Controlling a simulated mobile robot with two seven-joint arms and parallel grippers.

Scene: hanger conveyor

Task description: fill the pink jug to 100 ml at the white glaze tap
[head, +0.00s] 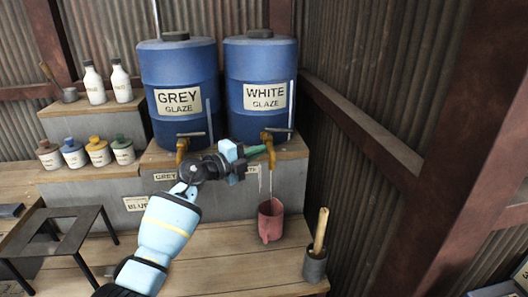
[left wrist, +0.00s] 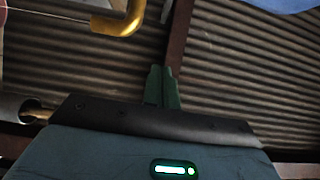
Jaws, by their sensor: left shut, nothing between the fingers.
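The pink jug (head: 268,224) stands upright on the wooden bench below the white glaze tap (head: 269,148). A thin pale stream (head: 271,183) runs down from the tap's brass spout to the jug. The fill level inside is too small to read. The blue white-glaze barrel (head: 263,66) stands above. My left gripper (head: 260,149) is shut and empty, its green fingertips close beside the tap; I cannot tell whether they touch it. The left wrist view shows the closed fingers (left wrist: 162,90) and a brass spout (left wrist: 124,20) above left. My right gripper is out of view.
The grey glaze barrel (head: 180,85) and its tap (head: 182,148) are to the left. A grey pot with a wooden handle (head: 315,263) stands right of the jug. Several small jars (head: 97,152) and a dark metal stand (head: 62,232) are at left.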

